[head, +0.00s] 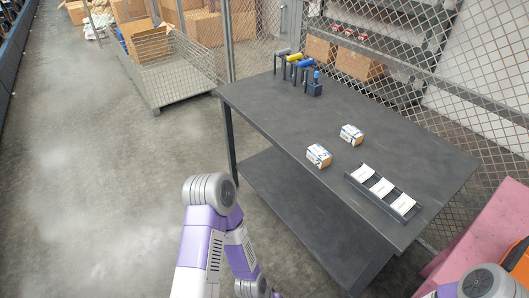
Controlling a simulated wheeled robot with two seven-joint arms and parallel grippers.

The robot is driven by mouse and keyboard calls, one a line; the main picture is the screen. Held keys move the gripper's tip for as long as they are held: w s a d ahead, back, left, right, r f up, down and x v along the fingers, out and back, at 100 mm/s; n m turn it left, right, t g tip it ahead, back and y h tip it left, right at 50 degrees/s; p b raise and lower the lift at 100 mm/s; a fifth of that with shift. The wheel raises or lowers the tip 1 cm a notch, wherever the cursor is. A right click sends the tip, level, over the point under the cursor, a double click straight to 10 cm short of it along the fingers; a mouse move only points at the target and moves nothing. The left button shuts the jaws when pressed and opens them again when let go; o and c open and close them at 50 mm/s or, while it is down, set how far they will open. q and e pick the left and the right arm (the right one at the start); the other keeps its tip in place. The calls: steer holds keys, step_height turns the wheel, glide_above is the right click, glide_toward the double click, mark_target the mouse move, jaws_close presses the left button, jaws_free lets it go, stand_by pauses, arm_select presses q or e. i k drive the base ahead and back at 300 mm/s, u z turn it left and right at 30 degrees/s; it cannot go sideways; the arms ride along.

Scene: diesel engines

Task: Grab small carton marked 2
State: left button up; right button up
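Two small white-and-brown cartons with blue markings sit on the dark table (290,115). The nearer carton (318,156) is close to the table's front edge, and the other carton (351,134) is behind it and to the right. The digits on them are too small to read for certain, so I cannot tell which is marked 2. My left arm, purple and white, is bent at the bottom middle, in front of and below the table; its gripper is not in view. Part of my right arm shows at the bottom right corner, and its gripper is not in view.
A dark tray (352,181) with several white cards lies right of the cartons. A rack of tools with blue and yellow handles (301,62) stands at the table's far left. A lower shelf (290,195) lies beneath. A wire-mesh fence (440,65) runs behind.

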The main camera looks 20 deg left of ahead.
mark_target(319, 155)
steer(key=u, duration=0.8)
steer(key=k, duration=1.1)
steer(key=z, duration=0.3)
steer(key=i, duration=1.6)
steer(key=u, duration=0.7)
